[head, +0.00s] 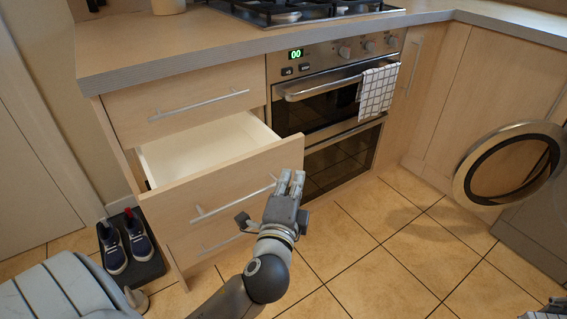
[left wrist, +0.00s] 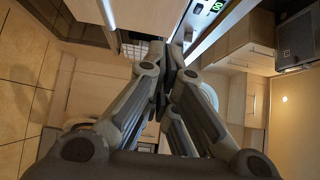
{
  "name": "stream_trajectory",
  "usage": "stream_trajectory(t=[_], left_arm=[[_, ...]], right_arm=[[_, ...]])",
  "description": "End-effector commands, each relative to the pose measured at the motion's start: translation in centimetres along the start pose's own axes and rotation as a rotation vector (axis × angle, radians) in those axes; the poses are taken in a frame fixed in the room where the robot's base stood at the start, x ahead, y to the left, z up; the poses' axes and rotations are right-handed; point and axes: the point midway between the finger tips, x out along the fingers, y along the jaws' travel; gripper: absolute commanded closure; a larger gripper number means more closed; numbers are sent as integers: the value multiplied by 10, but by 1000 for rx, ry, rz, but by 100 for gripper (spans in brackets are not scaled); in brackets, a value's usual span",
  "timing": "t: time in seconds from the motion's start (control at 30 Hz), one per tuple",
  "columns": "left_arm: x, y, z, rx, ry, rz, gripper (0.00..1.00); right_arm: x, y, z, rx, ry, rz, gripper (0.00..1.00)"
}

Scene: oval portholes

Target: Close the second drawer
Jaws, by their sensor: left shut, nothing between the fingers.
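The second drawer (head: 222,190) of the wooden cabinet is pulled well out, and its white inside is empty where it shows. Its front carries a long bar handle (head: 232,200). My left gripper (head: 291,182) is shut and empty, at the right end of the drawer front near the handle's right end. I cannot tell whether it touches the front. In the left wrist view, the shut fingers (left wrist: 168,60) meet in the middle.
The top drawer (head: 185,103) is closed above. An oven (head: 335,95) with a checked towel (head: 377,90) stands to the right. A round washer door (head: 508,165) hangs open at far right. Shoes (head: 126,242) sit on a dark mat at left. The middle floor is clear.

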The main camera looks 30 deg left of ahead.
Motion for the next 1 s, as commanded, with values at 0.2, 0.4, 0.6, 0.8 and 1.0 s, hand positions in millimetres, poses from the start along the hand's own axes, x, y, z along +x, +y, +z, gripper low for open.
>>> stream_trajectory(t=[0.2,0.4,0.6,0.8,1.0], left_arm=[[34,1,6,4,-2,-3,100],[50,1,23,3,-1,-1,100],[56,0,29,0,-1,0,100],[56,0,29,0,-1,0,100],[58,0,31,1,-1,1,100]], right_arm=[[7,0,0,0,0,0,61],[11,0,0,0,0,0,61],[12,0,0,0,0,0,61],[12,0,0,0,0,0,61],[10,0,0,0,0,1,61]])
